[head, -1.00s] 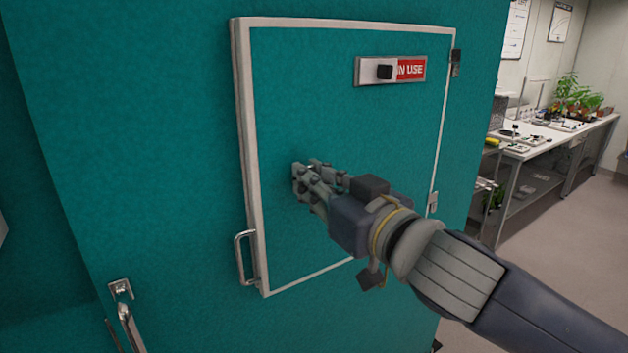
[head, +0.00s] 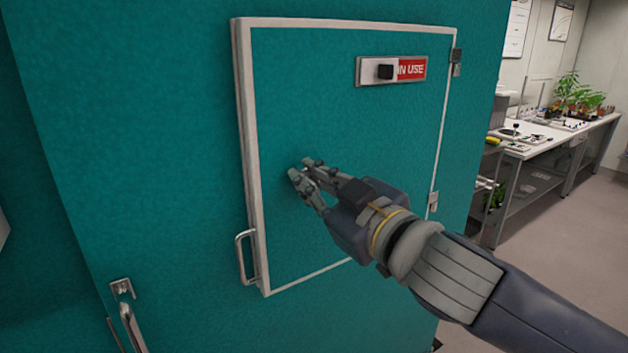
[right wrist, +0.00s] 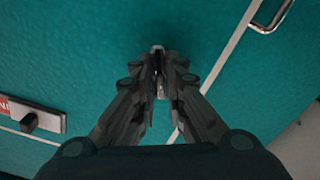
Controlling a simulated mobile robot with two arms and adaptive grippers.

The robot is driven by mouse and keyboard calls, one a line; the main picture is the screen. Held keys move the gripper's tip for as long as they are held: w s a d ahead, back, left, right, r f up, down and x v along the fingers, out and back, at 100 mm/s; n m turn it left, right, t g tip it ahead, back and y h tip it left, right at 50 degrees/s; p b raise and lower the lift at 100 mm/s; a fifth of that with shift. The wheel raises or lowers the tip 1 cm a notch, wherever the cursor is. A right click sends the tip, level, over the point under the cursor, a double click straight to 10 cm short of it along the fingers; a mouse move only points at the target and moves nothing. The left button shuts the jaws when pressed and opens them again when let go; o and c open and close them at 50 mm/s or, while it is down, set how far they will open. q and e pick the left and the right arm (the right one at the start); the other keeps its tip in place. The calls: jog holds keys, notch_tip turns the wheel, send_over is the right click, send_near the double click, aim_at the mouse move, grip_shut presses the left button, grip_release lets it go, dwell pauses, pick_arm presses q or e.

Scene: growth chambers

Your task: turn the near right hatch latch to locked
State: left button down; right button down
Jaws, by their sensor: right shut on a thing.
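The teal hatch door (head: 340,110) with a pale frame fills the middle of the head view. My right gripper (head: 304,171) is at the door's face, left of its middle, with its fingers closed together. In the right wrist view, the fingertips (right wrist: 160,62) close around a small metallic piece, the latch (right wrist: 158,48). Only a little of the latch shows between the fingers; in the head view the fingers hide it. I cannot read whether it stands at locked. My left gripper is not in view.
A sliding sign (head: 390,70) with a black knob sits higher on the door. A metal pull handle (head: 245,257) stands out at the door's lower left. Another handle (head: 130,325) is at bottom left. A bench (head: 545,140) with plants is at the right.

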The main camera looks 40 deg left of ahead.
jog(key=n, duration=1.2)
jog(key=shift+s+f+n, duration=0.15)
jog(key=shift+f+n, duration=0.15)
jog(key=shift+n, duration=0.1)
dwell(0.3)
jog(key=c, duration=1.6)
grip_release()
jog(key=shift+a, duration=0.1)
jog(key=shift+c, duration=0.2)
jog(key=v, duration=1.2)
